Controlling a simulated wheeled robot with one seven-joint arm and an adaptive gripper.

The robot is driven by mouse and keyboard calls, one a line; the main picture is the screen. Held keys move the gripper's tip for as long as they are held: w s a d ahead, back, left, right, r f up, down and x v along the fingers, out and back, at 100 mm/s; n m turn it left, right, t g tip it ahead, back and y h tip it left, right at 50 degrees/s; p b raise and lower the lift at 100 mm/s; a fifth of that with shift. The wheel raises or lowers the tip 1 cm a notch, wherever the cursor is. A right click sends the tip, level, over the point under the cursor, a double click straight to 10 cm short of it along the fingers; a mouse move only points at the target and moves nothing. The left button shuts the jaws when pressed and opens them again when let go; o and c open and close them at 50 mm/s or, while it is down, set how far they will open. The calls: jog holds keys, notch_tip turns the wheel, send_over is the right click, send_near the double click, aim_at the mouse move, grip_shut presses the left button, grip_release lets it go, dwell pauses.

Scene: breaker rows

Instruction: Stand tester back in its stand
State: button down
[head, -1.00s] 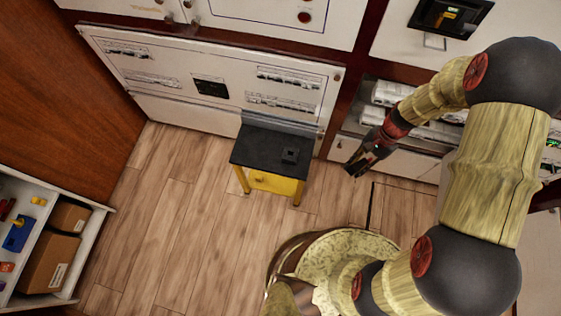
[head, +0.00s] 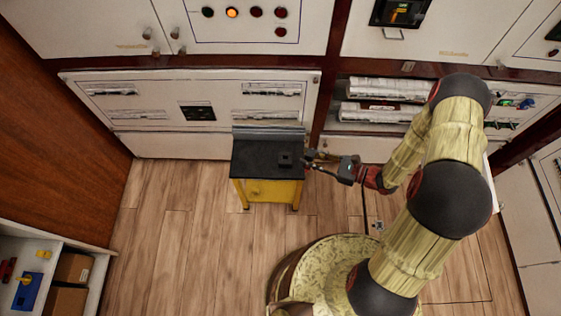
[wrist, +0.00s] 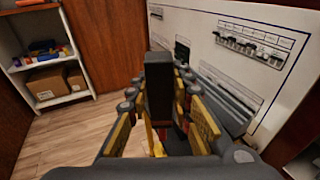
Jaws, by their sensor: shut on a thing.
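My gripper (head: 314,160) is at the right edge of a small black-topped table (head: 257,152), close to the right of a small dark block with a recess (head: 286,159), which looks like the stand. In the wrist view my gripper (wrist: 160,110) is shut on a dark, upright, bar-shaped thing, the tester (wrist: 158,75). The tester's lower part is hidden between the fingers. In the head view the tester is too small to make out clearly. The tester appears apart from the stand. The stand cannot be made out in the wrist view.
The table has yellow legs and stands against a white breaker panel (head: 160,88). Cabinets with lamps (head: 255,12) and switches rise behind. A white shelf (wrist: 75,97) with boxes (wrist: 47,84) is at the left. The wooden floor (head: 190,225) left of the table is clear.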

jog(key=w+a+f+b, duration=0.6)
jog(key=w+a+f, duration=0.2)
jog(key=w+f, duration=0.3)
jog(key=shift+f+b, duration=0.4)
jog(key=shift+f, duration=0.5)
jog(key=shift+f, duration=0.1)
jog(key=shift+f, duration=0.15)
jog(key=c, duration=1.6)
grip_release()
